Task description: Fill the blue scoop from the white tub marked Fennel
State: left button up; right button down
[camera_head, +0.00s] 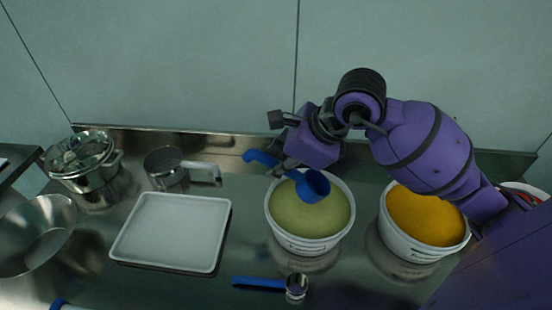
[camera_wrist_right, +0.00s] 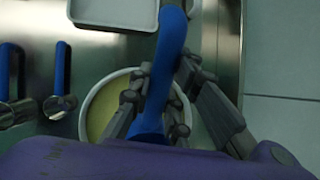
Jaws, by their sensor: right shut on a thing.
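The blue scoop (camera_head: 312,186) is held by my right gripper (camera_head: 283,170) above the tub with greenish-yellow powder (camera_head: 309,237). Its handle end sticks out to the left of the fingers. The scoop's bowl is tilted, and I cannot tell whether anything is in it. The tub's front carries a label too small to read. In the right wrist view the fingers (camera_wrist_right: 160,100) are closed around the scoop's blue handle (camera_wrist_right: 172,40), with the tub (camera_wrist_right: 88,104) below. My left gripper is not in view.
A second white tub with orange powder (camera_head: 420,252) stands to the right. A white tray (camera_head: 226,222), a metal cup sieve (camera_head: 164,168), a lidded pot (camera_head: 78,180) and a steel bowl (camera_head: 35,235) stand left. A blue-handled metal scoop (camera_head: 296,288) lies in front.

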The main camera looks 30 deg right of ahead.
aim_at(312, 186)
jog(key=shift+f+b, duration=0.3)
jog(key=shift+f, duration=0.55)
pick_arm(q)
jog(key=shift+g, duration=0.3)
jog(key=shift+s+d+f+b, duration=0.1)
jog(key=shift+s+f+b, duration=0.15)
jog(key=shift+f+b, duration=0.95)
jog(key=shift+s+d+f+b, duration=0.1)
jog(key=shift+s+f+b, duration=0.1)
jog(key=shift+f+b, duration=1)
pick_arm(e)
jog(key=s+d+f, duration=0.2)
jog(key=d+f, duration=0.1)
jog(key=f, duration=0.4)
jog(key=shift+f, duration=0.25)
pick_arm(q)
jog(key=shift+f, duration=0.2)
pick_arm(e)
jog(key=shift+d, duration=0.1)
pick_arm(q)
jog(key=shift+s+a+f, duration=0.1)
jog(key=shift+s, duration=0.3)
jog(key=shift+p, duration=0.3)
